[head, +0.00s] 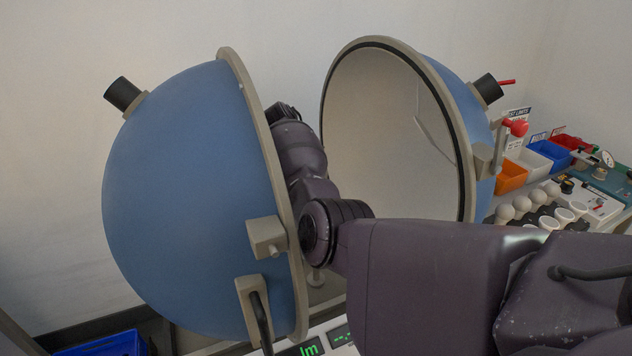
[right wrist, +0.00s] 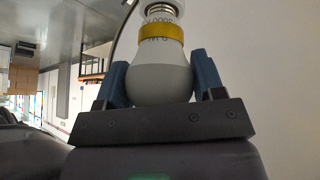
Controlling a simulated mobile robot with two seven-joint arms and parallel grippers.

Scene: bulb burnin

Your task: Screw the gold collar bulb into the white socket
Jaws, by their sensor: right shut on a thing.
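The gold collar bulb (right wrist: 160,70) is upright in the right wrist view, with a white globe, a gold band (right wrist: 162,32) and a metal screw base (right wrist: 160,7) at the top edge. My right gripper (right wrist: 160,82) is shut on the globe, with a blue finger on each side. In the head view my right arm reaches between the two halves of the open blue sphere, and the left half (head: 190,200) hides the gripper and bulb. My left gripper is not in view.
The sphere's right half (head: 390,130) stands open, its pale inside facing the arm. A red knob (head: 516,127) sticks out from its rim. White bulbs (head: 505,212) and coloured bins (head: 511,177) lie at the right. A green display (head: 308,350) is at the bottom.

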